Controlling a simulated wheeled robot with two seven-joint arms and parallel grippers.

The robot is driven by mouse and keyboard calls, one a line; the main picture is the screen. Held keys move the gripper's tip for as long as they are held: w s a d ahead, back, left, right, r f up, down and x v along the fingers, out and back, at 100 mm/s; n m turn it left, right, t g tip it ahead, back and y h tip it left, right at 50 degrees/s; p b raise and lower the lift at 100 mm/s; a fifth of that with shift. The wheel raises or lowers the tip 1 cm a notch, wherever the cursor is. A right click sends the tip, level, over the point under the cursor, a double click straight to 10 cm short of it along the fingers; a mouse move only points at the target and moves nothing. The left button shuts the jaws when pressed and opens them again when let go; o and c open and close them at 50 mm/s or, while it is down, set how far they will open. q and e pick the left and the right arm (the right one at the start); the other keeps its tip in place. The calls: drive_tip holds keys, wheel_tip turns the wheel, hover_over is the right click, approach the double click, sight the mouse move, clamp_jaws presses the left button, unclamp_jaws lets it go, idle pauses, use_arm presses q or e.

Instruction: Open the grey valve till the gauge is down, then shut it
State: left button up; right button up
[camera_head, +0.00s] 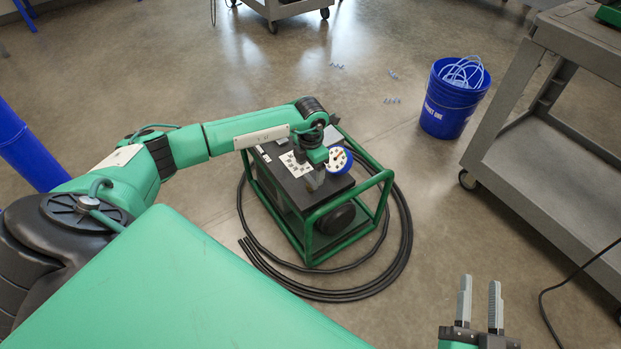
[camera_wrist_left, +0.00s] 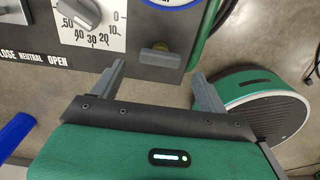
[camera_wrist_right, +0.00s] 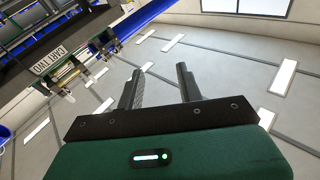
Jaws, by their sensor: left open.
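The pump unit's black top (camera_head: 292,180) carries a small round gauge (camera_head: 338,160) with a blue rim; its needle is too small to read. In the left wrist view only the gauge's lower edge (camera_wrist_left: 172,3) shows. A small brownish-grey handle (camera_wrist_left: 155,57) stands on the panel below the gauge; I cannot tell whether this is the grey valve. A grey knob (camera_wrist_left: 78,14) sits on a numbered white plate to its left. My left gripper (camera_head: 314,184) is open over the panel, its fingers (camera_wrist_left: 158,83) apart and short of the handle. My right gripper (camera_head: 479,297) is open and empty.
A green tube frame (camera_head: 383,178) surrounds the unit, and a black hose (camera_head: 405,235) coils on the floor around it. A blue bucket (camera_head: 447,112) and a grey cart (camera_head: 520,190) stand to the right. A panel label (camera_wrist_left: 35,59) reads "CLOSE NEUTRAL OPEN".

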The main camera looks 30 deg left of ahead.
sight(311, 179)
use_arm(q)
drive_tip(key=shift+f+b, duration=0.3)
drive_tip(key=shift+f, duration=1.8)
use_arm(e)
drive_tip(key=r+t, duration=0.1)
drive_tip(key=r, duration=0.1)
drive_tip(key=d+r+t, duration=0.1)
drive_tip(key=r, duration=0.1)
drive_tip(key=shift+w+d+r+t, duration=0.1)
drive_tip(key=shift+w+t, duration=0.05)
drive_tip(key=shift+t, duration=0.15)
use_arm(q)
drive_tip(key=c, duration=1)
